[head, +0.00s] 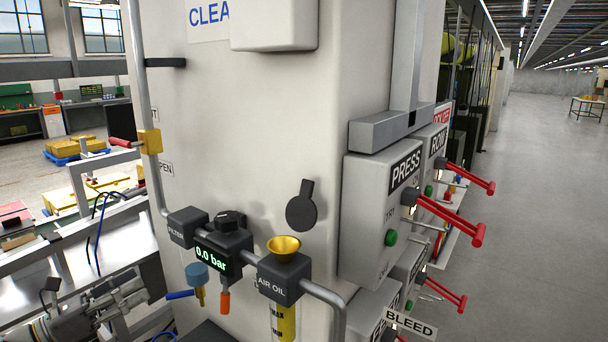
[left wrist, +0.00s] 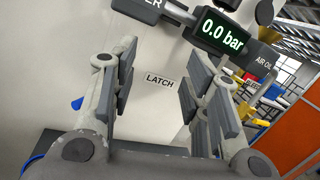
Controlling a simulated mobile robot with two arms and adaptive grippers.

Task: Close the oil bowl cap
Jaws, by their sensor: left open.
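The oil bowl cap (head: 301,207) is a round black disc with a short tab on top. It stands raised against the pale cabinet, behind and above the yellow funnel-shaped filler (head: 284,245). The filler's mouth is uncovered on the AIR OIL block (head: 279,280). My left gripper (head: 127,296) is low at the left in the head view, well apart from the cap. In the left wrist view my left gripper (left wrist: 157,75) is open and empty, facing the cabinet by a LATCH label (left wrist: 160,82). My right gripper is not in view.
A regulator (head: 222,250) reading 0.0 bar and a FILTER block (head: 187,228) sit left of the oil block on a grey pipe (head: 326,295). Red-handled levers (head: 450,219) stick out from the PRESS box (head: 380,215) at right. The cabinet face around the cap is clear.

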